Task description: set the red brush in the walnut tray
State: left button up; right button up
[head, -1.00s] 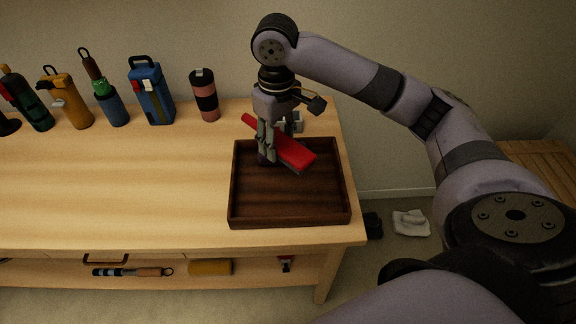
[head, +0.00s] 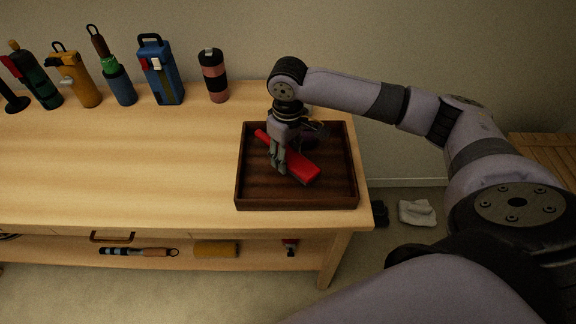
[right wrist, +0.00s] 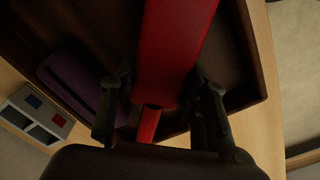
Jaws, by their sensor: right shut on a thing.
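The red brush (head: 302,168) has a broad red block and a thin red handle and lies slantwise within the outline of the walnut tray (head: 240,180). My right gripper (head: 279,168) points down over the tray and is shut on the brush near its handle end. In the right wrist view the brush (right wrist: 172,55) runs between the two fingers (right wrist: 155,105), with the dark tray (right wrist: 250,50) beneath it. The brush is low in the tray; I cannot tell whether it touches the floor. My left gripper is not in view.
A dark purple item (right wrist: 75,80) lies in the tray beside the brush. A grey box (right wrist: 38,115) with coloured squares is just outside the tray. Several bottles, including a pink and black tumbler (head: 214,75), line the table's back. The table (head: 130,165) left of the tray is clear.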

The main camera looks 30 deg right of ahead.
aim_at(288, 174)
notch_tip(288, 174, down, 5)
jog(key=shift+r, duration=0.1)
dwell(0.3)
jog(key=o, duration=1.1)
notch_tip(288, 174, up, 12)
jog(key=shift+s, duration=0.1)
dwell(0.4)
